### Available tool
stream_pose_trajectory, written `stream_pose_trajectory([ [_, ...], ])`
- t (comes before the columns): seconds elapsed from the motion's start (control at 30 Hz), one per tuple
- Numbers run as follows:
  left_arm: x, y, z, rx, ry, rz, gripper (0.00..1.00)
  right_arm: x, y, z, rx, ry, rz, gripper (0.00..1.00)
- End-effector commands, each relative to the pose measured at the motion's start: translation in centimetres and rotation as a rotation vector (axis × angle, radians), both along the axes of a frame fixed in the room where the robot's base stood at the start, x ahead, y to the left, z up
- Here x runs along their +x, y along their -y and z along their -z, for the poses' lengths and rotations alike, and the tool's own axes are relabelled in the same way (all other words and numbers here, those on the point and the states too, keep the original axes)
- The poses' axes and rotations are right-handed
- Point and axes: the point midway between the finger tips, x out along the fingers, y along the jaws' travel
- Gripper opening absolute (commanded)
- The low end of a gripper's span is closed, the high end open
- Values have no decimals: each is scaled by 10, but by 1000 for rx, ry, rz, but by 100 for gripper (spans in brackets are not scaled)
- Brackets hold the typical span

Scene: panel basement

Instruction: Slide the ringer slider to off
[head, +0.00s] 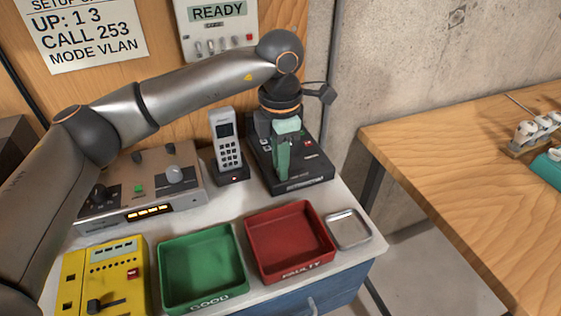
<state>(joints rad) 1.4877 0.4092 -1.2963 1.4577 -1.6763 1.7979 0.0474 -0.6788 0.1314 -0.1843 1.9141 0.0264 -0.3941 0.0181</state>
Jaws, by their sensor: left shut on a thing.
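My left gripper (280,140) points down over a black desk unit (312,178) at the back of the white-topped cabinet. It is shut on an upright green piece (283,160), which has a paler green top and stands over the black unit. Whether the green piece touches the unit I cannot tell. The unit has small red and light marks on its upper face. No ringer slider can be made out; the gripper and green piece hide part of the unit. A grey cordless phone (228,145) stands upright in its dark cradle just left of it. My right gripper is not in view.
In front are a green GOOD tray (203,307), a red FAULTY tray (303,272) and a small metal dish (348,228). A grey console (130,190) and yellow box (75,280) stand left. A READY panel (218,30) hangs behind. A wooden table (450,170) is at right.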

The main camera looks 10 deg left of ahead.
Motion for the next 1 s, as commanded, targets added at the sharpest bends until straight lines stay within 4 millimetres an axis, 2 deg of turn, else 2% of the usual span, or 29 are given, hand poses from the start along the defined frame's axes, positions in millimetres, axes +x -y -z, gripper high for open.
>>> stream_pose_trajectory([
  [0.37, -1, -3, -1, 7, -5, -2, 0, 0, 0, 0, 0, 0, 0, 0],
  [0.4, -1, -3, 0, 8, -6, -2, 25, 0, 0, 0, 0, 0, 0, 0],
  [0.63, -1, -2, 0, 5, -3, -1, 51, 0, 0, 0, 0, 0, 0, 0],
  [0.87, 0, -1, 0, 3, -2, 0, 52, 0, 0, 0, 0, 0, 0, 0],
  [1.0, 0, -1, -7, 2, 0, -1, 52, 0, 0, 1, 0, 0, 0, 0],
])
